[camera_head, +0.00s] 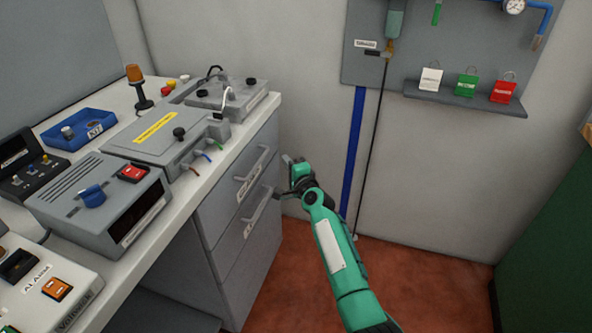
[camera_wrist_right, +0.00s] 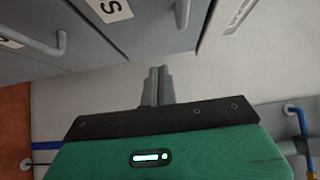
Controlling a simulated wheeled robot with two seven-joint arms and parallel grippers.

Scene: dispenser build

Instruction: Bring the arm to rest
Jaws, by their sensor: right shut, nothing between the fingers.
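My right arm is green and reaches up from the bottom of the head view. Its gripper (camera_head: 281,192) is close to the front of the grey drawer cabinet (camera_head: 216,222), by the drawer handles (camera_head: 262,206). Whether it touches a handle is hard to tell in the head view. In the right wrist view the two grey fingers (camera_wrist_right: 158,72) are together with nothing between them. A cabinet front with a handle and a label shows beyond them. My left gripper is not in view.
The counter (camera_head: 178,204) at left holds a grey box with a blue knob (camera_head: 105,212), a blue tray (camera_head: 78,132) and an amber beacon (camera_head: 137,84). A wall shelf (camera_head: 466,103) carries white, green and red tags. The red floor (camera_head: 428,285) to the right is clear.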

